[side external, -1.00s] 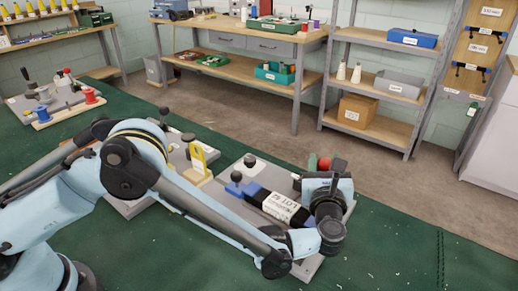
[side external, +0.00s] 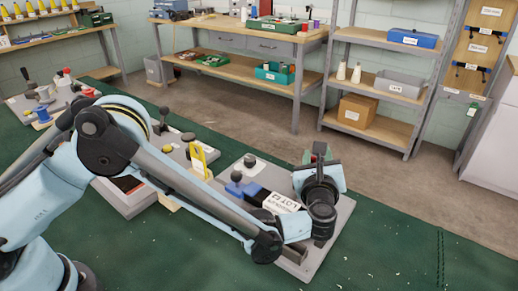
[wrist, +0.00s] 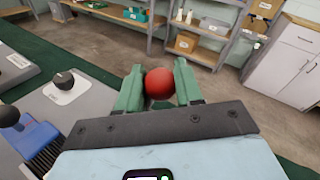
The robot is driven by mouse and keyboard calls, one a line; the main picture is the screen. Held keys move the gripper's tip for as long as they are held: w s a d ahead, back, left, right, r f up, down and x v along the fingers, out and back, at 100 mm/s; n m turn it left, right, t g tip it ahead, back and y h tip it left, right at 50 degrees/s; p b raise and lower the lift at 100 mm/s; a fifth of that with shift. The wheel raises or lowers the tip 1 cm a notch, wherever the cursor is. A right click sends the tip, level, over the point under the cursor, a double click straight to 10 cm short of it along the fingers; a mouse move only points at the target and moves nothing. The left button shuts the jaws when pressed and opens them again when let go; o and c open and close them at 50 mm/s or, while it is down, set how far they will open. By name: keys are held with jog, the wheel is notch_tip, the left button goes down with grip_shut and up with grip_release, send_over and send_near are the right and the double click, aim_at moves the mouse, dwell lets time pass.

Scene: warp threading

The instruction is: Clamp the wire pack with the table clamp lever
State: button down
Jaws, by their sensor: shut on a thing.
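The wire pack (side external: 283,203), a dark and blue bundle with a white "LOT" label, lies on a grey plate (side external: 318,250) in the side view. My gripper (wrist: 158,78) has green fingers shut on a red ball knob (wrist: 159,84), which I take to be the clamp lever's knob. The gripper is at the plate's far right, beyond the pack's labelled end. I cannot tell whether the clamp presses on the pack.
A blue block (side external: 236,186) with a black knob stands at the pack's left end. Another black knob (side external: 249,161) on a white base stands behind; it also shows in the wrist view (wrist: 63,81). A yellow tag (side external: 199,157) stands left. Green table is clear at right.

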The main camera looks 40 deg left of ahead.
jog(key=a+n, duration=0.1)
jog(key=a+n+g+h, duration=0.1)
jog(key=a+n, duration=0.1)
jog(key=a, duration=0.1)
jog(key=shift+r+h, duration=0.25)
jog(key=shift+h, duration=0.05)
jog(key=shift+a+f+n+g+h, duration=0.25)
jog(key=shift+a+n+h, duration=0.2)
jog(key=shift+a+n, duration=0.2)
jog(key=shift+a+f+n+g+h, duration=0.2)
jog(key=shift+a+n+h, duration=0.2)
jog(key=shift+a+n, duration=0.2)
jog(key=shift+a+f+n+g+h, duration=0.15)
jog(key=shift+a+f+n+h, duration=0.1)
jog(key=shift+a+n+h, duration=0.3)
jog(key=shift+a, duration=0.15)
jog(key=c, duration=0.8)
grip_release()
jog(key=shift+s, duration=0.15)
jog(key=v, duration=1.2)
